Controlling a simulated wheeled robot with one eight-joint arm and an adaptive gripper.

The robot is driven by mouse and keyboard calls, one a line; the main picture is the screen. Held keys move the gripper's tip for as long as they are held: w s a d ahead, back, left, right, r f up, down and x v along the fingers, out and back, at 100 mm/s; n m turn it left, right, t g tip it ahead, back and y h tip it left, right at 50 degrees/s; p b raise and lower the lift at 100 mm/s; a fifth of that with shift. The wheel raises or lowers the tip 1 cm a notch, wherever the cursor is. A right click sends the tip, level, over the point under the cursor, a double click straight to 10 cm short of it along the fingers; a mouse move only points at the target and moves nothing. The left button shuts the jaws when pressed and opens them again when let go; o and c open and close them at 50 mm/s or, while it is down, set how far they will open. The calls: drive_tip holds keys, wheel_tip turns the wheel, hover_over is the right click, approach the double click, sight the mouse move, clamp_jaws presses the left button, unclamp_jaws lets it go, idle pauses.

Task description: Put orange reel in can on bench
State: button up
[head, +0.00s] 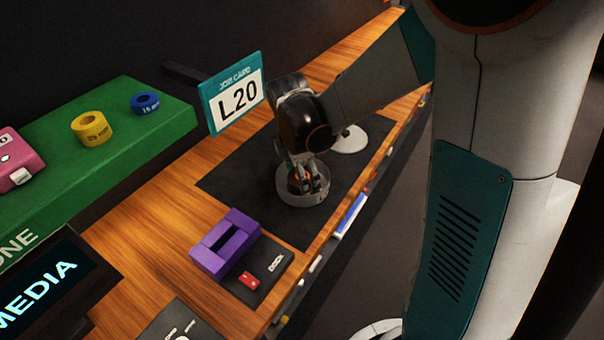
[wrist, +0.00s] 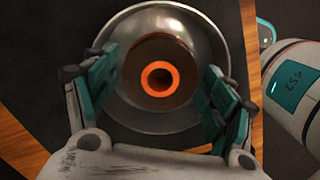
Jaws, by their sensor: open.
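The can (head: 302,202) is a shallow, round grey vessel on the dark mat of the bench. In the wrist view its shiny round rim and inner wall (wrist: 203,42) show from above. The orange reel (wrist: 159,52) appears inside the can, seen end-on, with a shaded brown face and a bright orange ring around its centre hole. A little orange shows between my fingers in the head view. My gripper (head: 308,184) is open over the can, fingers pointing down. In the wrist view the fingers (wrist: 158,88) stand apart on either side of the reel; contact cannot be told.
A white job card (head: 236,93) reading L20 stands behind the can. A purple block (head: 224,245) sits in front. A white round object (head: 350,139) lies beyond my gripper. Yellow (head: 92,129) and blue (head: 145,103) reels stand on the green shelf at left.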

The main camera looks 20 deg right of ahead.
wheel_tip(320, 180, up, 12)
drive_tip(key=a+p, duration=0.1)
drive_tip(key=p, duration=0.3)
drive_tip(key=s+r+m+t, duration=0.3)
drive_tip(key=s+m, duration=0.4)
drive_tip(key=m, duration=0.2)
drive_tip(key=s+d+r+m+t+y, duration=0.1)
drive_tip(key=s+r+m+t, duration=0.3)
drive_tip(key=s+m, duration=0.4)
drive_tip(key=shift+m, duration=0.7)
drive_tip(key=shift+d, duration=0.15)
